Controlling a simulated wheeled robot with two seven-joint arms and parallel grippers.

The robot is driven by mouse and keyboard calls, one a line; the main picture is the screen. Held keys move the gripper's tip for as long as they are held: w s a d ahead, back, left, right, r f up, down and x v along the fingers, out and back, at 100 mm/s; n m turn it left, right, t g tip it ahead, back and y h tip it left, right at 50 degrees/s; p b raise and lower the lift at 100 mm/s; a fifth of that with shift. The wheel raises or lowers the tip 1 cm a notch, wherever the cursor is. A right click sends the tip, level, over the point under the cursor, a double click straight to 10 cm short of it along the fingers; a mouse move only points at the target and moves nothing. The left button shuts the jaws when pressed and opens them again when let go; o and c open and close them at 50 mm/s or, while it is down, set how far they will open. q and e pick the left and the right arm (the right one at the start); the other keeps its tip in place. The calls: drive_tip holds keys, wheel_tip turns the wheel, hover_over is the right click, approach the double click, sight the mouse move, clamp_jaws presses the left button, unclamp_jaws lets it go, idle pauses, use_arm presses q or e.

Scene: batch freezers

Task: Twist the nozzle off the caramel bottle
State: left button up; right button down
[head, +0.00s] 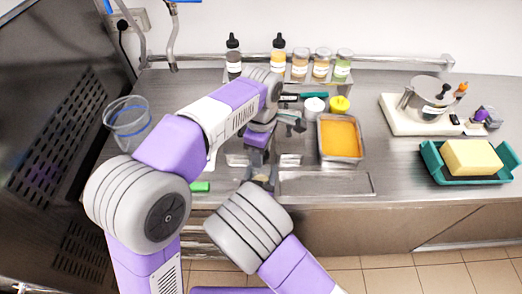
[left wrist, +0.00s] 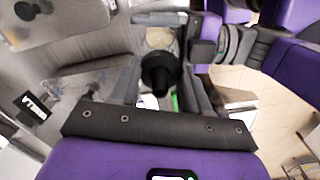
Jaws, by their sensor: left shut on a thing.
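A black cone-shaped nozzle (left wrist: 160,72) sits in front of a pale tan bottle body (left wrist: 160,40) in the left wrist view. I cannot read a label there. My left gripper (left wrist: 164,88) has its grey fingers on both sides of the nozzle and is shut on it. In the head view my left gripper (head: 259,146) is low over the counter, and my own arms hide the nozzle and bottle. My right gripper (left wrist: 222,38) is close beside the bottle; its fingertips are too hidden to tell their state.
A dark-filled bottle (head: 233,58) and an orange-yellow bottle (head: 278,58), both black-topped, stand on the back shelf with several jars (head: 321,66). An orange-filled tray (head: 341,156), a clear container (head: 127,122) and a green butter tray (head: 505,157) stand on the counter (head: 390,160).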

use_arm(q)
drive_tip(key=shift+r, duration=2)
use_arm(e)
drive_tip(key=shift+c, duration=0.7)
unclamp_jaws()
